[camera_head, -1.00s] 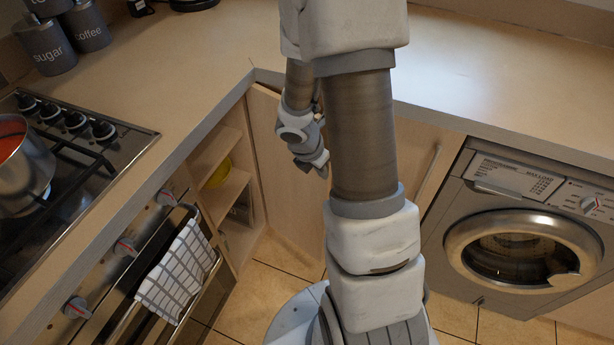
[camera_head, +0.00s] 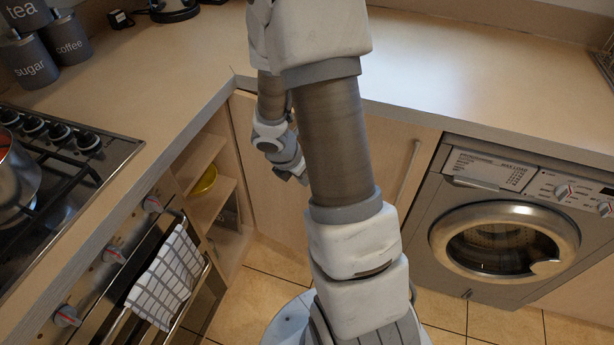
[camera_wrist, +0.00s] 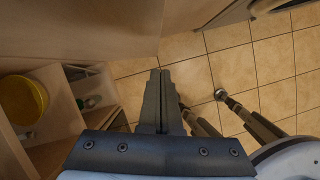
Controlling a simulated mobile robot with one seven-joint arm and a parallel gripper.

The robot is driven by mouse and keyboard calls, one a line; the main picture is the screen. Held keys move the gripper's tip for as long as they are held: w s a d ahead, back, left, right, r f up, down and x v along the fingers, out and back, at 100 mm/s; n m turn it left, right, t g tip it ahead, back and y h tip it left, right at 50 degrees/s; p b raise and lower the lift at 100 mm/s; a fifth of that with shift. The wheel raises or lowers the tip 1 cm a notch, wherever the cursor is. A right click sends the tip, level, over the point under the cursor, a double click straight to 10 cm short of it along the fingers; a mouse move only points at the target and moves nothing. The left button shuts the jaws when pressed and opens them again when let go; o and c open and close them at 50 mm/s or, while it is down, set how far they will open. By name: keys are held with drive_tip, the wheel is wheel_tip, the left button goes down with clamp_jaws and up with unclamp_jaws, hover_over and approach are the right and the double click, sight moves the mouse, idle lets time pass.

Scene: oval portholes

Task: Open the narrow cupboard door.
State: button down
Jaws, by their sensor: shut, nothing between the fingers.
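The light wood cupboard front (camera_head: 262,190) stands under the corner of the worktop, right of the open shelves. A pale vertical handle (camera_head: 408,172) shows at its right side, near the washing machine. Part of this front is hidden behind my arm, so I cannot tell where the narrow door's edges lie or whether it stands ajar. My gripper (camera_head: 300,178) is in front of the wood, left of the handle and apart from it. In the wrist view its fingers (camera_wrist: 160,78) are together and empty, with floor beyond them and a wood panel (camera_wrist: 100,30) at upper left.
Open shelves (camera_head: 205,195) with a yellow bowl (camera_head: 205,180) are at the left. The oven with a checked towel (camera_head: 168,275) and the hob with a pot (camera_head: 15,180) are further left. A washing machine (camera_head: 500,240) stands at the right.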

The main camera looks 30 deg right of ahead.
drive_tip(key=s+p+v, duration=0.1)
drive_tip(key=p+v, duration=0.4)
drive_tip(key=v, duration=0.5)
drive_tip(key=shift+a, duration=0.3)
drive_tip(key=shift+s, duration=0.1)
drive_tip(key=s+a+r+m+t+y+p, duration=0.1)
drive_tip(key=s+a+r+m+p, duration=0.2)
drive_tip(key=r+m, duration=0.4)
drive_tip(key=s+a+r+m+t+y+p, duration=0.1)
drive_tip(key=s+a+r+m+p, duration=0.3)
drive_tip(key=r, duration=1.1)
drive_tip(key=s+a+r+m+t+y+p, duration=0.2)
drive_tip(key=s+r+m, duration=0.4)
drive_tip(key=r+m, duration=0.4)
drive_tip(key=a+r+p, duration=0.1)
drive_tip(key=a, duration=0.1)
drive_tip(key=shift+a+r+p, duration=0.3)
drive_tip(key=shift+r, duration=0.1)
